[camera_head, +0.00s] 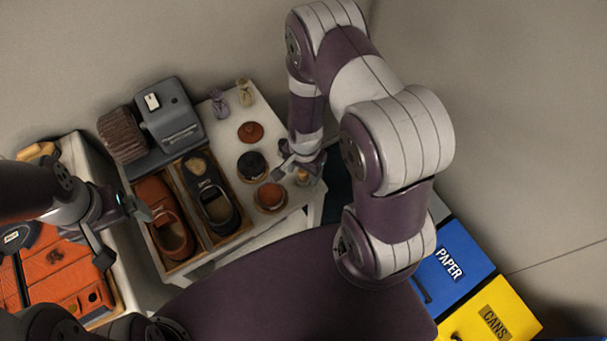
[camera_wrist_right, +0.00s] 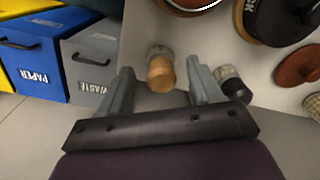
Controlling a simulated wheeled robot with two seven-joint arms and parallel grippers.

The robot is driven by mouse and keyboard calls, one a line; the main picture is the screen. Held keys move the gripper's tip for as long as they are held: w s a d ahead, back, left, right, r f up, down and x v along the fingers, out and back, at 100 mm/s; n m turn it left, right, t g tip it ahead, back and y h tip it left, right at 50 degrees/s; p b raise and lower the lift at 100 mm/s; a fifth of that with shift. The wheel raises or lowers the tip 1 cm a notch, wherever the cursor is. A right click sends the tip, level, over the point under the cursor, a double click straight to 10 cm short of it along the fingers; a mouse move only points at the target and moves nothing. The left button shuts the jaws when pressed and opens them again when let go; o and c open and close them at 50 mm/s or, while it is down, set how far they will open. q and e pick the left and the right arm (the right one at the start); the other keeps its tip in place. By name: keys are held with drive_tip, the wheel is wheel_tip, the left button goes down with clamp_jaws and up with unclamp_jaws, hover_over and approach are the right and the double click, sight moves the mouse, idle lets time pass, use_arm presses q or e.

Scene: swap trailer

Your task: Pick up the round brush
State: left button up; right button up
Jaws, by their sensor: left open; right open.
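A small round brush with a wooden knob and pale bristles stands near the front right edge of the white table; it shows in the right wrist view (camera_wrist_right: 160,72) and partly in the head view (camera_head: 303,178). My right gripper (camera_wrist_right: 160,75) is open, its two fingers apart with the brush between them; whether they touch it I cannot tell. In the head view the right gripper (camera_head: 299,166) is partly hidden by its own arm. A dark-topped brush (camera_wrist_right: 236,86) stands just outside the right-hand finger. My left gripper (camera_head: 124,232) is open and empty beside the shoe tray.
The white table (camera_head: 225,112) holds a wooden tray with a brown shoe (camera_head: 165,225) and a black shoe (camera_head: 213,195), several round tins, two small bags and a grey machine (camera_head: 172,115). Blue (camera_head: 450,262) and yellow (camera_head: 495,310) bins stand at the right.

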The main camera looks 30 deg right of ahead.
drive_tip(key=shift+w+f, duration=0.1)
drive_tip(key=shift+f, duration=0.5)
drive_tip(key=c, duration=1.1)
drive_tip(key=shift+r, duration=0.1)
